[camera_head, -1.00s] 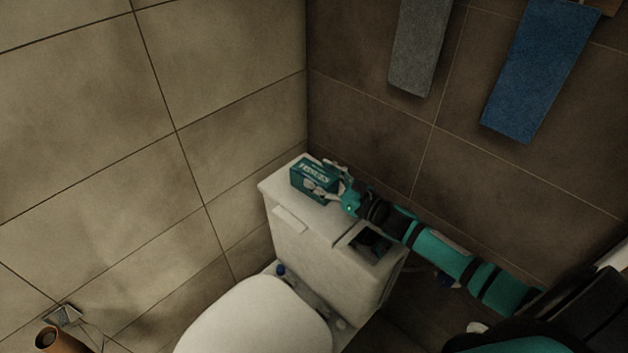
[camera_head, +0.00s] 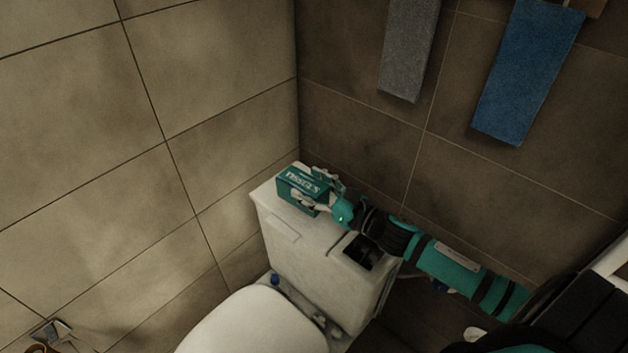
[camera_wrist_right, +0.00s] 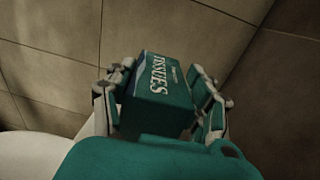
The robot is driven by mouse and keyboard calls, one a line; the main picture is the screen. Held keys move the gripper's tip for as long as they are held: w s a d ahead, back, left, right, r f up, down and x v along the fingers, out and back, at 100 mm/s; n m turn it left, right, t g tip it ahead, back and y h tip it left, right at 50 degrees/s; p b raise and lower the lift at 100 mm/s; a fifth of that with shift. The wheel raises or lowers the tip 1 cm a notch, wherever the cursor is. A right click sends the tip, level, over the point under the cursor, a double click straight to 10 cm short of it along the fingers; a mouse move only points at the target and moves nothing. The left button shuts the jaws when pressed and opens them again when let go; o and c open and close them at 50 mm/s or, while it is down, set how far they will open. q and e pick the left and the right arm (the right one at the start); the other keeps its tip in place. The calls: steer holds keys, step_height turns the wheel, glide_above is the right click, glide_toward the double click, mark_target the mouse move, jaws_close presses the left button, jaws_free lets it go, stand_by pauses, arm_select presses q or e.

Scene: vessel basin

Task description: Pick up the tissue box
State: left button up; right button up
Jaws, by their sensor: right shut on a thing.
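The teal tissue box (camera_head: 299,188), with white lettering on top, is at the far left end of the toilet tank lid (camera_head: 268,206). I cannot tell whether it rests on the lid or is just above it. My right gripper (camera_head: 316,190) reaches in from the right and is shut on the box, one finger along each side. In the right wrist view the tissue box (camera_wrist_right: 160,92) sits between the two fingers of the right gripper (camera_wrist_right: 162,100). My left gripper is not in view.
The toilet seat lid (camera_head: 255,325) is below the tank. A dark square opening (camera_head: 361,252) is in the tank top beside my forearm. Tiled walls meet in a corner behind the tank. A grey towel (camera_head: 409,50) and a blue towel (camera_head: 527,70) hang on the right wall.

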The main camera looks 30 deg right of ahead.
steer(key=s+a+r+b, duration=0.1)
steer(key=s+a, duration=0.6)
steer(key=s, duration=0.2)
